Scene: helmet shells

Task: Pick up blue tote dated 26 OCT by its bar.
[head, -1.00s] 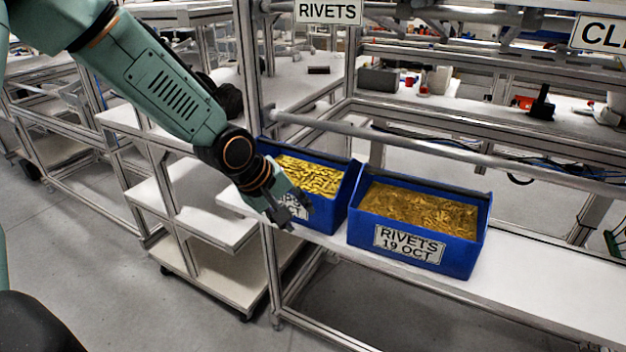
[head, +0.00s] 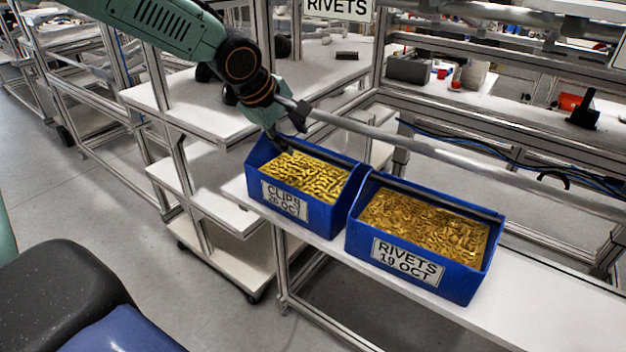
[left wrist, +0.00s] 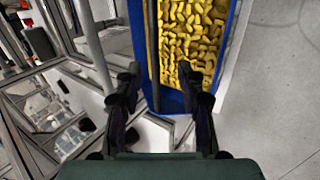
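The blue tote of yellow clips (head: 318,214) stands on a white shelf; its label reads CLIPS and a date that looks like 26 OCT, slightly blurred. Its dark bar runs lengthwise near the back edge; in the left wrist view the bar (left wrist: 153,55) lies between the finger lines. My left gripper (head: 287,127) is at the tote's back left corner, above the rim. Contact with the bar cannot be told. My right gripper is not in view.
A second blue tote (head: 470,283), labelled RIVETS 19 OCT, stands close on the right. A grey rail (head: 440,155) runs behind and above both totes. The white shelf (head: 550,310) is bare to the right. A white shelved cart (head: 205,200) stands to the left.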

